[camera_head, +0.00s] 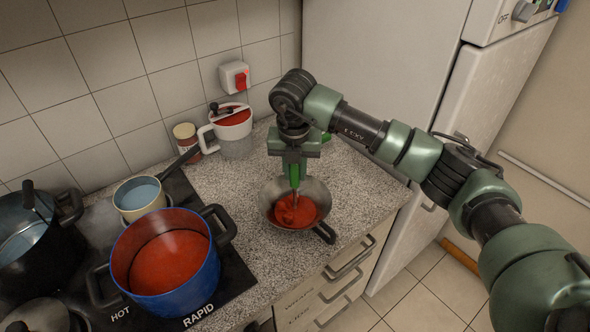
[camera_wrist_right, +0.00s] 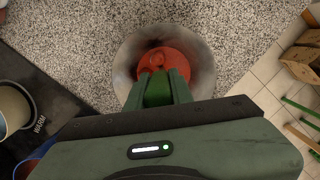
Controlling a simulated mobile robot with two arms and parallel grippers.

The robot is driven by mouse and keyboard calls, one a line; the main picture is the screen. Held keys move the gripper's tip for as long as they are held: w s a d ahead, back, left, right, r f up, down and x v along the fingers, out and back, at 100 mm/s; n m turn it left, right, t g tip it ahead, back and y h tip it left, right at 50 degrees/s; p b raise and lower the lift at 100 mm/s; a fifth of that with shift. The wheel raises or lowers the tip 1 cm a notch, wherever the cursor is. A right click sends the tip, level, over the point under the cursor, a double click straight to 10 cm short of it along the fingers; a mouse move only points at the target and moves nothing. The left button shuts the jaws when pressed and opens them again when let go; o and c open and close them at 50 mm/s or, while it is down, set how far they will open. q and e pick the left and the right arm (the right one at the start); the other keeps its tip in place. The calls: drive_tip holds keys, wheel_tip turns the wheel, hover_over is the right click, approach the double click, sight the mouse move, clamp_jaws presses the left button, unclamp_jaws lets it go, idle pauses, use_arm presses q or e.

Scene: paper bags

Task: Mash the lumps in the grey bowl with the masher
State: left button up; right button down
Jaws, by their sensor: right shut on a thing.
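The grey bowl (camera_head: 282,190) stands on the speckled counter and holds red sauce with lumps (camera_head: 299,209). It also shows in the right wrist view (camera_wrist_right: 204,66), with the red contents (camera_wrist_right: 180,62) inside. My right gripper (camera_head: 294,160) is above the bowl, pointing down, shut on the green handle of the masher (camera_head: 295,178). The masher is upright and its lower end is down at the red contents; its head is hidden. The green handle shows between the fingers in the right wrist view (camera_wrist_right: 158,90). My left gripper is out of view.
A blue pot (camera_head: 196,283) of red sauce, a small pan (camera_head: 140,197) and a dark pot (camera_head: 35,235) stand on the hob at left. A white pot (camera_head: 233,128) and a jar (camera_head: 186,138) stand behind. The counter right of the bowl (camera_head: 365,185) is clear.

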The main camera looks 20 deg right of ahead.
drive_tip(key=shift+f+b, duration=0.15)
drive_tip(key=shift+b, duration=0.15)
idle(0.7)
drive_tip(key=shift+s+f, duration=0.15)
drive_tip(key=shift+f, duration=0.05)
idle(0.6)
drive_tip(key=shift+r, duration=0.1)
drive_tip(key=shift+w+r+p, duration=0.2)
drive_tip(key=shift+r+p, duration=0.35)
drive_tip(key=shift+r, duration=0.45)
drive_tip(key=shift+s+r, duration=0.1)
drive_tip(key=shift+r, duration=0.3)
